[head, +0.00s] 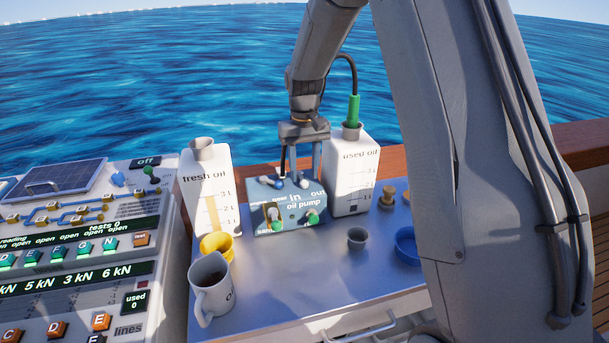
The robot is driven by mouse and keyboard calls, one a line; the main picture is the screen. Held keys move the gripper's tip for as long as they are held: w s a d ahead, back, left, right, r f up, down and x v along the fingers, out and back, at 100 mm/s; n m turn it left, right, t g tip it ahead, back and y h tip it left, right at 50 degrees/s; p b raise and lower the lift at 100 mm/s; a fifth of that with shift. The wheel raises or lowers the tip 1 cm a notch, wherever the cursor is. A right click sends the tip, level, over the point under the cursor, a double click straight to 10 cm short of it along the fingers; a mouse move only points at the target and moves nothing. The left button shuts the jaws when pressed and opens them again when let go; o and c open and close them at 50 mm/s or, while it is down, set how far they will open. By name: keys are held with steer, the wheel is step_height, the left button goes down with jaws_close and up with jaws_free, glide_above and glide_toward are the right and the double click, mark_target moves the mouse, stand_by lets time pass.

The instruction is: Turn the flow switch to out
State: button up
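The oil pump (256,190) is a blue-grey box on the metal table, with "in" and "out" lettered on its top. Small pale-tipped switches, one of them near the "in" mark (302,181), stand at its back edge. I cannot tell for certain which is the flow switch or which way it points. My gripper (299,172) reaches down from above to the back of the pump. Its two fingers are apart, with a gap between them, around or just behind the switch by "in". Whether they touch it is not clear.
A white fresh oil can (206,165) stands left of the pump; a used oil can (353,165) with a green-ended hose stands close right. A control panel lies left.

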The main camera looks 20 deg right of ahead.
mark_target(316, 181)
steer(key=shift+f, duration=1.25)
jaws_close()
steer(key=shift+d, duration=0.15)
steer(key=n, duration=0.1)
steer(key=d+n, duration=0.1)
steer(key=n, duration=0.1)
steer(key=d+n, duration=0.1)
steer(key=shift+w+n, duration=0.25)
steer(key=shift+n, duration=0.05)
steer(key=shift+w+d+n, duration=0.3)
steer(key=shift+d+n, duration=0.1)
steer(key=shift+n, duration=0.7)
steer(key=shift+w+d+n, duration=0.3)
steer(key=shift+d+n, duration=0.1)
steer(key=shift+n, duration=0.7)
